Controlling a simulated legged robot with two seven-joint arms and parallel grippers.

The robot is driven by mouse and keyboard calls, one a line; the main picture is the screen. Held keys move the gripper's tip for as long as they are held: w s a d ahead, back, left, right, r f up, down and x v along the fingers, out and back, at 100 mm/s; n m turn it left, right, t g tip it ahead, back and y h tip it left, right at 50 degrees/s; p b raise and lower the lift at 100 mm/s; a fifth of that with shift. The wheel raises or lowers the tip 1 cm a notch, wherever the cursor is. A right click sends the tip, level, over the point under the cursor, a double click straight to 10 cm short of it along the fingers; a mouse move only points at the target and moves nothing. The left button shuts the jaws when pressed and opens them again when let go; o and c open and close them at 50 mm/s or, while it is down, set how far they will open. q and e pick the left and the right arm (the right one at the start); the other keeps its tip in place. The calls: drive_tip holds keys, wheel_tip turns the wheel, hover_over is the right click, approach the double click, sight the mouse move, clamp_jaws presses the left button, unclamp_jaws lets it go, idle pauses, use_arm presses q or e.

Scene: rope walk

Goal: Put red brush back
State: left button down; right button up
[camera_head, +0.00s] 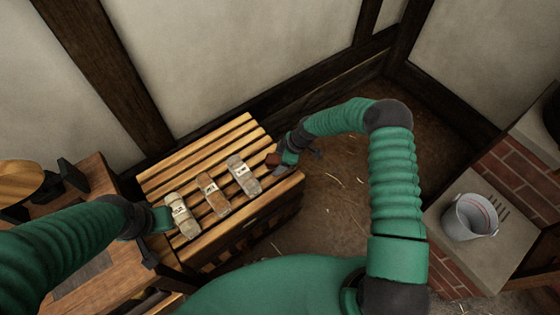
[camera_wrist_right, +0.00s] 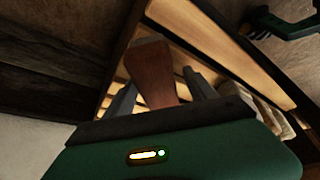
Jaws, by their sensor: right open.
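The red brush shows as a reddish-brown piece (camera_head: 272,159) at the right end of the slatted bench, and its wooden part (camera_wrist_right: 152,72) fills the middle of the right wrist view. My right gripper (camera_head: 283,158) is open at the brush. In the wrist view its two dark fingers (camera_wrist_right: 160,80) stand on either side of the brush, with gaps beside it. The brush's bristles are not clear. My left gripper (camera_head: 166,218) is at the left end of the bench, beside a grey labelled bundle (camera_head: 180,212); its jaws are too small to read.
The slatted wooden bench (camera_head: 198,152) also bears a brown labelled bundle (camera_head: 213,197) and another grey one (camera_head: 241,175). A wooden workbench (camera_head: 95,272) is at left. A metal bucket (camera_head: 468,217) stands on a brick-edged ledge at right. The wall is close behind the bench.

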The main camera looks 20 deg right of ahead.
drive_tip(key=p+v, duration=0.3)
drive_tip(key=v, duration=0.8)
drive_tip(key=shift+d, duration=0.2)
drive_tip(key=shift+s+r, duration=0.15)
drive_tip(key=shift+r, duration=0.2)
drive_tip(key=s+r+m+h, duration=0.4)
drive_tip(key=s+r+m, duration=0.9)
drive_tip(key=s+r, duration=0.4)
drive_tip(key=s, duration=0.3)
drive_tip(key=shift+s+a+t, duration=0.2)
drive_tip(key=shift+t, duration=0.2)
